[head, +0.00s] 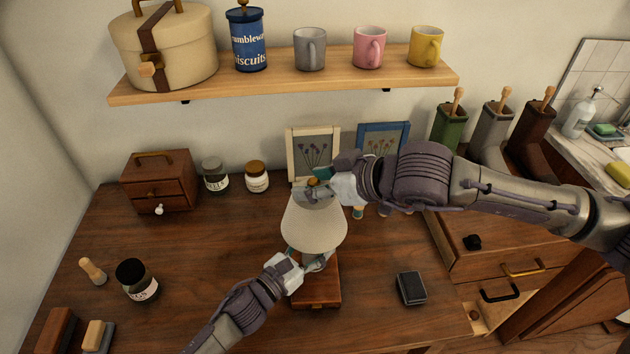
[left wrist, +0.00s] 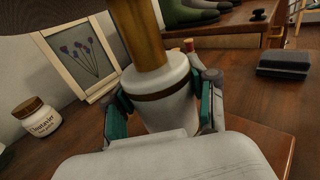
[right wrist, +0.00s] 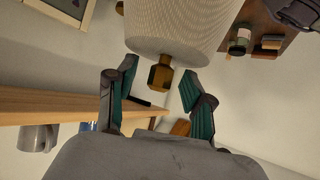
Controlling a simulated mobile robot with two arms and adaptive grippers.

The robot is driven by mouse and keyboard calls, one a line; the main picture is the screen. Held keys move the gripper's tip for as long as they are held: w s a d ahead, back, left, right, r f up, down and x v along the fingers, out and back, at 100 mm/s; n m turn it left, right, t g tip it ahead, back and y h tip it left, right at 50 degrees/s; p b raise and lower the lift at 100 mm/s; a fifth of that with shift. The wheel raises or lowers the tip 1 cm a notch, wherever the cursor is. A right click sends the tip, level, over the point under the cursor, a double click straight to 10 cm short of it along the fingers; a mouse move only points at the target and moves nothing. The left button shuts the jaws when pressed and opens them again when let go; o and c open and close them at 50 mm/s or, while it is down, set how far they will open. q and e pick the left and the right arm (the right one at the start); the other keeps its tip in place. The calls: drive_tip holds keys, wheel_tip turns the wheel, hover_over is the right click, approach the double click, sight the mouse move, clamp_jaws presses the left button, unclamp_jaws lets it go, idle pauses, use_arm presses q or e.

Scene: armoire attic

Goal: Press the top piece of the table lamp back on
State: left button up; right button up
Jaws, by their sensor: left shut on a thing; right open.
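The table lamp has a cream shade (head: 314,228) and stands near the middle of the wooden desk. Its white body with a brown band (left wrist: 168,98) and brass stem (left wrist: 146,35) show in the left wrist view. My left gripper (head: 316,262) is shut around the white body below the shade. The brass top piece (right wrist: 160,75) is at the shade's top, also visible in the head view (head: 313,182). My right gripper (right wrist: 160,90) is open, its fingers on either side of the top piece with gaps. Whether the top piece is fully seated I cannot tell.
A reddish wooden block (head: 318,292) is at the lamp's foot. Two framed pictures (head: 296,142) stand behind, under a wall shelf (head: 285,80) with mugs. A dark box (head: 411,288) lies to the right, a dark jar (head: 136,280) to the left.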

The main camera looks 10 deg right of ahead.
drive_tip(key=o, duration=0.5)
drive_tip(key=shift+r, duration=3)
use_arm(q)
drive_tip(key=o, duration=1.1)
